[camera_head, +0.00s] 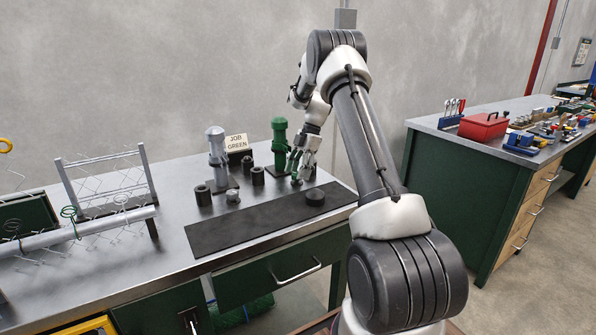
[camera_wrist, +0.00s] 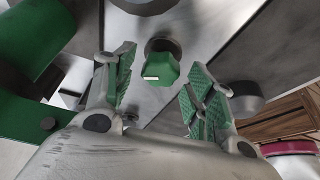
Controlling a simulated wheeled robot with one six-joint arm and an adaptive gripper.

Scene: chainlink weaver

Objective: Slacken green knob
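The green knob (camera_wrist: 162,68) shows in the wrist view, faceted, with a white mark on its near face. It sits in front of a dark round collar. My gripper (camera_wrist: 160,95) is open, its two green-padded fingers to the left and right of the knob with gaps on both sides. In the head view my gripper (camera_head: 303,162) is low over the bench, just right of the green fixture (camera_head: 280,144). I cannot make out the knob in that view.
A grey fixture (camera_head: 216,147) and a "JOB GREEN" sign (camera_head: 237,142) stand left of the green fixture. Black cups (camera_head: 203,195) stand nearby. A black puck (camera_head: 314,197) lies on the dark mat (camera_head: 240,228). A wire rack (camera_head: 105,180) is at left.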

